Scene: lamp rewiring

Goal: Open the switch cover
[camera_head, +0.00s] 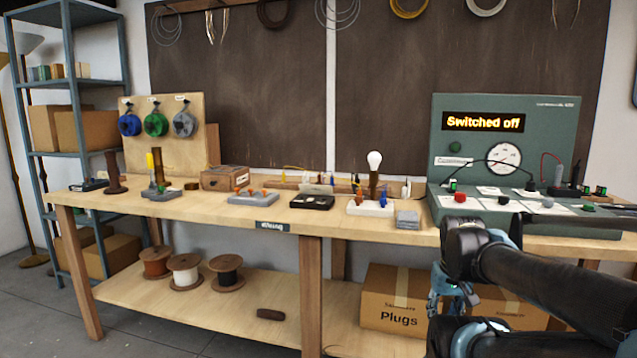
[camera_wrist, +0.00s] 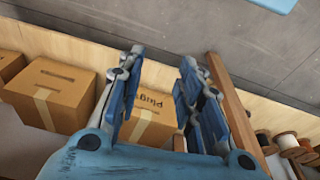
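I cannot tell for sure which piece is the switch cover. A flat black box (camera_head: 312,202) lies on the workbench (camera_head: 345,222) near its middle. A grey block with orange parts (camera_head: 253,198) lies left of it, and a white block (camera_head: 370,207) with a lamp bulb (camera_head: 374,160) behind it is on the right. My gripper (camera_wrist: 155,98) is open and empty, with its blue fingers spread apart. In the head view my gripper (camera_head: 436,300) is partly hidden by my arm, below the bench top at the right, apart from everything on the bench.
A green test panel (camera_head: 507,141) reading "Switched off" stands on the right. A "Plugs" carton (camera_head: 395,300) and several spools (camera_head: 185,271) sit on the lower shelf. A blue shelving rack (camera_head: 70,85) stands at the left. Floor in front of the bench's left side is clear.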

